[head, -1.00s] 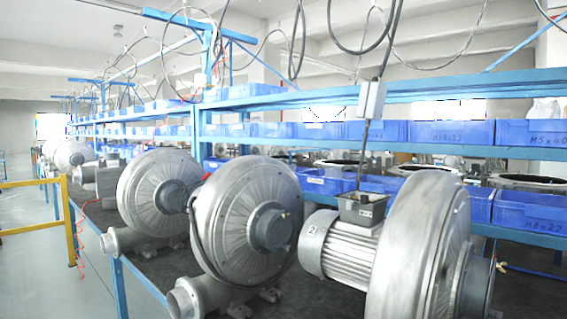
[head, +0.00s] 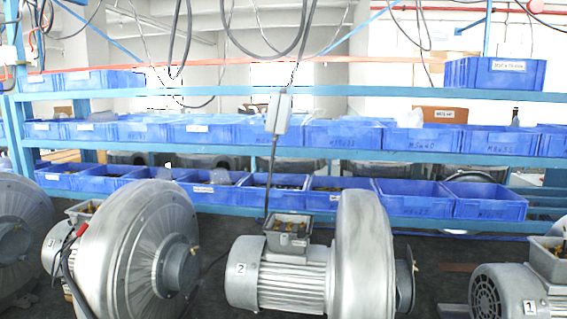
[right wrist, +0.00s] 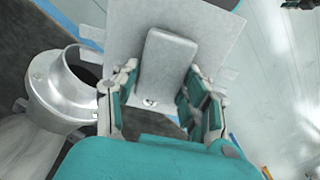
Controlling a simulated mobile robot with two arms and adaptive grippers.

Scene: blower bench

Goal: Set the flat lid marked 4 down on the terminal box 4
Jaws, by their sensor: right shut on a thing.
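In the right wrist view my right gripper (right wrist: 160,85) is shut on a flat grey lid (right wrist: 118,48), its teal fingers on both sides of the raised block in the lid's middle. No number shows on the lid. The head view shows neither gripper. Terminal box 4 cannot be made out. In the head view an open terminal box (head: 288,240) sits on the motor marked 2 (head: 280,278). Another open box (head: 551,258) sits on the motor marked 1 (head: 508,296). A third open box (head: 82,211) at the left is partly hidden by a blower.
Silver blowers (head: 140,255) crowd the dark bench top. Blue bins (head: 492,203) fill the shelves behind. A grey control box (head: 279,113) hangs on a cable above motor 2. In the right wrist view a round blower outlet (right wrist: 58,95) is left of the gripper; pale floor lies right.

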